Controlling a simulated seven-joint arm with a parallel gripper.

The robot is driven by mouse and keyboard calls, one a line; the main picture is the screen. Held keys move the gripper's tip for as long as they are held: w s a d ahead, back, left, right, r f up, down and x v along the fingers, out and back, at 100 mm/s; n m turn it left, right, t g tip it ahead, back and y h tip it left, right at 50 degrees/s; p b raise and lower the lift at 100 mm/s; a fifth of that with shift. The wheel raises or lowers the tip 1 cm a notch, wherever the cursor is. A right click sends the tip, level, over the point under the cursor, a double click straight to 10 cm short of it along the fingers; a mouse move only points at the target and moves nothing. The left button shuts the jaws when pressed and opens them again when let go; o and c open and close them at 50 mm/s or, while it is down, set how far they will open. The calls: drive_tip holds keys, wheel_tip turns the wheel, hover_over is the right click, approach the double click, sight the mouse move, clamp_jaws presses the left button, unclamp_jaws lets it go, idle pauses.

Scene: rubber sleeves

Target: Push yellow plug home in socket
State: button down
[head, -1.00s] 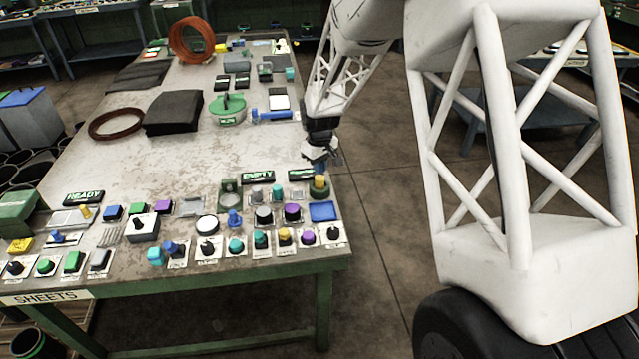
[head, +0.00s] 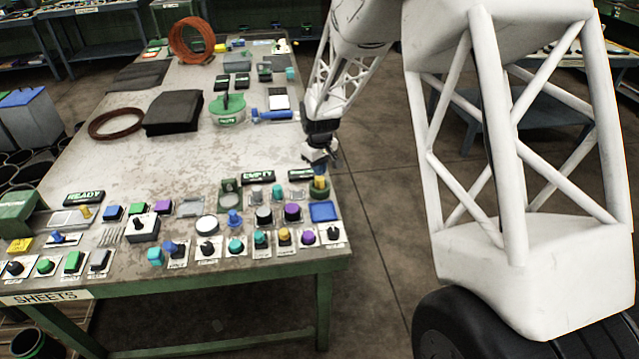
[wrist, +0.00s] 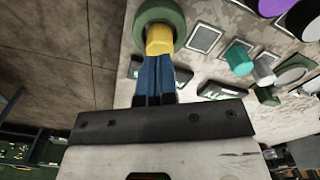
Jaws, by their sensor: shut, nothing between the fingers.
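The yellow plug (wrist: 160,40) stands in the green round socket (wrist: 178,16) at the table's right edge. In the head view the plug (head: 320,182) rises above the green socket (head: 319,194). My gripper (wrist: 155,62) has its two blue fingers shut together with nothing between them. In the wrist view the fingertips reach the near side of the plug; I cannot tell whether they touch it. In the head view my gripper (head: 320,168) is right above the plug. How deep the plug sits in the socket is hidden.
A blue square tray (head: 322,211) lies just in front of the socket. Purple, black and teal knobs (head: 292,211) stand close to its left. Black label plates (head: 258,177) lie behind. The middle of the table is bare, and open floor lies to the right.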

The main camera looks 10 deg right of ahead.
sight(319, 178)
drive_tip(key=shift+f, duration=1.3)
idle(0.5)
drive_tip(key=shift+r, duration=3.5)
drive_tip(key=shift+r, duration=0.1)
